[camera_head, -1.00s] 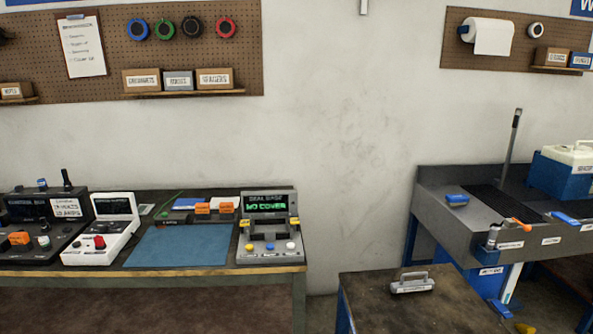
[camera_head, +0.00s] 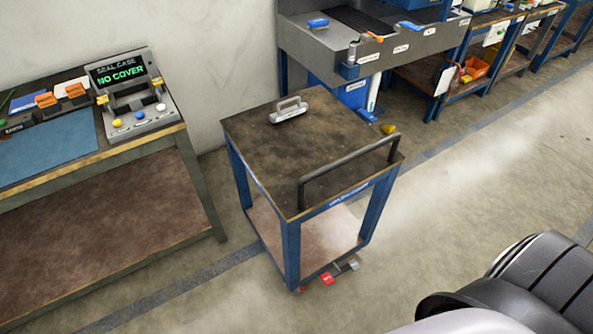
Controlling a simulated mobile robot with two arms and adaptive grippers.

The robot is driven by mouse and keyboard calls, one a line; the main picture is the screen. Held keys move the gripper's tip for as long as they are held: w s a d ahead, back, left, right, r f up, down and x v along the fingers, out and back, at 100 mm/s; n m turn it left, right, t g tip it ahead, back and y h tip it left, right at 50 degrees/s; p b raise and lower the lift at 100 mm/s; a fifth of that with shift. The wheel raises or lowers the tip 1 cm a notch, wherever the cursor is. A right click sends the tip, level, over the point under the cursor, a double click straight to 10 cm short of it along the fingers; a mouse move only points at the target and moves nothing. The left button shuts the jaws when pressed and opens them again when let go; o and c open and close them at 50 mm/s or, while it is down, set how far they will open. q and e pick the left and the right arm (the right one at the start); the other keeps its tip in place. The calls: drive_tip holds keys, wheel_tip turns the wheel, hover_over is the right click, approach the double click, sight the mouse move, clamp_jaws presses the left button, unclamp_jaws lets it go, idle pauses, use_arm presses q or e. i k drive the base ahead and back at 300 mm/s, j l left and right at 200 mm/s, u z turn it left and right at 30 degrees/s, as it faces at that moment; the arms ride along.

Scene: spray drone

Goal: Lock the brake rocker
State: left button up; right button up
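A blue-framed cart (camera_head: 240,125) with a worn dark top and a black push handle (camera_head: 350,172) stands in the middle of the head view. Low at its front foot, near the floor, a small red and grey part shows, likely the brake rocker. Its red end (camera_head: 327,279) is at the left and its grey end (camera_head: 353,265) at the right. It is too small to tell which way it is tilted. Neither of my grippers is in view. A dark rounded part of my own body fills the bottom right corner.
A grey handled block (camera_head: 289,110) lies on the cart top. A workbench (camera_head: 150,147) with a seal case station (camera_head: 130,95) reading "NO COVER" stands left. A sink bench (camera_head: 400,50) stands behind. The floor right of the cart is clear.

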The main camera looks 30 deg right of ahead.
sight(327, 277)
drive_tip(key=z, duration=1.4)
